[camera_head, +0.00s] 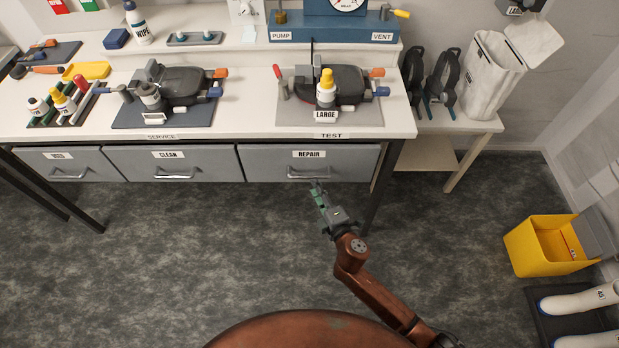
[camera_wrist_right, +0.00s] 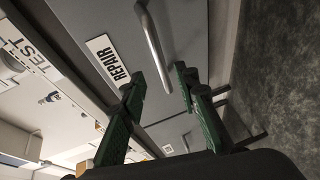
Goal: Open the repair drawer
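The repair drawer (camera_head: 262,164) is the grey drawer under the right end of the bench, with a white REPAIR label (camera_head: 309,154). It looks closed, its front in line with the drawers beside it. Its metal bar handle (camera_head: 308,175) is near the lower edge; in the right wrist view the handle (camera_wrist_right: 153,45) runs up ahead, in line with the gap between the fingers. My right gripper (camera_head: 316,188) is just below and in front of the handle. Its green fingers (camera_wrist_right: 157,82) are apart with nothing between them. Contact with the handle does not show. My left gripper is out of view.
The CLEAN drawer (camera_head: 215,165) is to the left, with another drawer beyond it. A dark table leg (camera_head: 378,193) stands just right of the repair drawer. The floor in front is clear. A yellow bin (camera_head: 522,249) stands at far right.

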